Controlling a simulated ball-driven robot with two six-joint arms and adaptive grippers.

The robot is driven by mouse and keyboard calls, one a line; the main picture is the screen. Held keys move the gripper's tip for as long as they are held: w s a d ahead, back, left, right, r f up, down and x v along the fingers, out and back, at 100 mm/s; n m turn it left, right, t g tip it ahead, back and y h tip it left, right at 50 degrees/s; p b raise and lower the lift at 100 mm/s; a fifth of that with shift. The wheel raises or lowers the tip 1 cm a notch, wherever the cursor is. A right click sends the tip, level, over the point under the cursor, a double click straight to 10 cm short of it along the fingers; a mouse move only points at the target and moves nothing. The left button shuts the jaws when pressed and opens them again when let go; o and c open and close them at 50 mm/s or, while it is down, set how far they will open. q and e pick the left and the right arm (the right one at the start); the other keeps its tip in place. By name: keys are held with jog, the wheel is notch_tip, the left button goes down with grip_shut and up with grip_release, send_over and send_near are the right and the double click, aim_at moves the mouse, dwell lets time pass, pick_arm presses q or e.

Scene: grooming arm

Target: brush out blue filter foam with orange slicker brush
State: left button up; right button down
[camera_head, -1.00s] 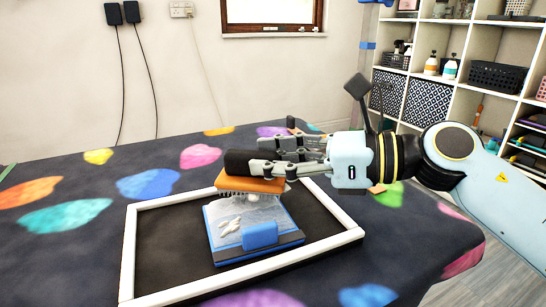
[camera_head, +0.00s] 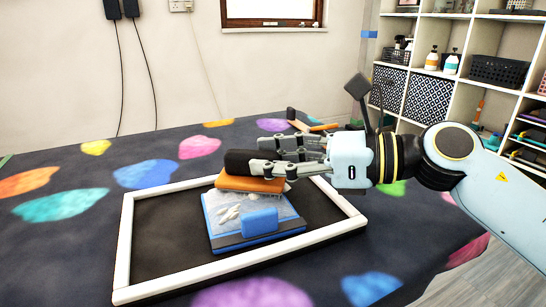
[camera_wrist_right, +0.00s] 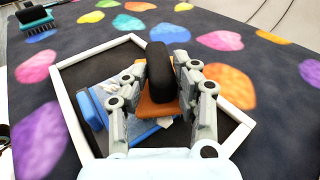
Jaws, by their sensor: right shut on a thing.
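The orange slicker brush (camera_head: 250,184) has a thick black handle (camera_head: 245,162). It also shows in the wrist view (camera_wrist_right: 150,108). My right gripper (camera_head: 278,170) is shut on it, fingers on both sides. The brush is at the far edge of the blue filter foam (camera_head: 214,222), low over it or touching; I cannot tell which. The foam is a flat pad with grey matted fluff and white clumps (camera_head: 230,214) on top. A solid blue block (camera_head: 260,222) sits at its near edge. The bristles are mostly hidden. My left gripper is not in view.
A white-rimmed tray (camera_head: 122,250) with a dark floor surrounds the foam. It rests on a dark cloth with coloured spots (camera_head: 50,240). A wooden-handled tool (camera_head: 298,122) lies behind the tray. A teal-and-black brush (camera_wrist_right: 36,20) shows in the wrist view. Shelves stand at the right.

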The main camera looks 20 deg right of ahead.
jog(key=shift+f, duration=0.25)
jog(key=s+a, duration=0.1)
jog(key=s, duration=0.1)
jog(key=s+a, duration=0.1)
jog(key=s, duration=0.1)
jog(key=s+a, duration=0.2)
jog(key=shift+s+p, duration=0.3)
jog(key=shift+p, duration=0.1)
jog(key=w+d, duration=0.1)
jog(key=w, duration=0.1)
jog(key=w+d, duration=0.1)
jog(key=w, duration=0.1)
jog(key=w+d, duration=0.2)
jog(key=shift+w, duration=0.3)
